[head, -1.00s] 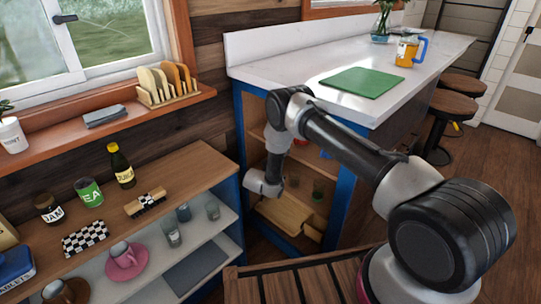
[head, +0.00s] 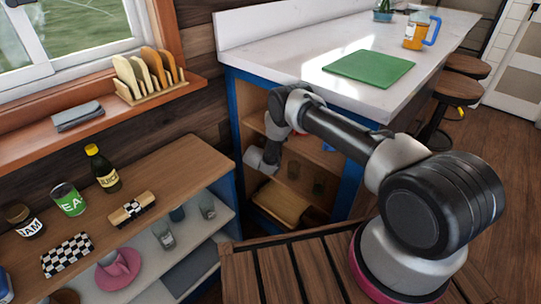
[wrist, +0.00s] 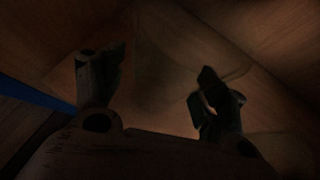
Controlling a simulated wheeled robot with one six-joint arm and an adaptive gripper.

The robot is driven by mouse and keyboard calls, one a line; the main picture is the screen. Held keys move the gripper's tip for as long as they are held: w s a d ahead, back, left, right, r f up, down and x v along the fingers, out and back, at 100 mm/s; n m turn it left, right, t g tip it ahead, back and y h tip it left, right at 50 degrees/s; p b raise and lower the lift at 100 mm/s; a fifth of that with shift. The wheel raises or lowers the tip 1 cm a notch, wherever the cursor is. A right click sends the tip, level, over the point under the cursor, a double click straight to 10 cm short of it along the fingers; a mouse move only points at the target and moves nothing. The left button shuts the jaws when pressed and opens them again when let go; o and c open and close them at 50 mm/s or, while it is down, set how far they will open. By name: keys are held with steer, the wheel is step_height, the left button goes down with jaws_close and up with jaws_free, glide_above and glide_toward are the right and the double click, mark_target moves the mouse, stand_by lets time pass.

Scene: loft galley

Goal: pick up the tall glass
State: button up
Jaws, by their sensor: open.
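In the head view, two dim glasses stand inside the blue-framed cabinet under the counter: one (head: 293,169) nearer my wrist and a taller-looking one (head: 318,186) to its right. A clear glass (head: 163,235) and a smaller one (head: 207,206) stand on the low unit's white shelf. I cannot tell which is the tall glass. My arm reaches into the cabinet opening; its fingers are hidden in the head view. In the dark wrist view my gripper (wrist: 150,88) is open, with nothing clear between the fingers and wooden surfaces beyond them. No glass is distinguishable there.
The cabinet's blue frame (head: 347,190) and inner shelf edge (head: 312,149) are close around my arm. A wooden board (head: 281,203) lies at the cabinet bottom. A slatted wooden top (head: 262,275) is in front. The counter (head: 300,62) overhangs, carrying a green board (head: 368,68).

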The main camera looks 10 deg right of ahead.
steer(key=shift+w+d+f, duration=0.1)
steer(key=shift+w+f, duration=0.05)
steer(key=c, duration=1.2)
steer(key=shift+c, duration=0.2)
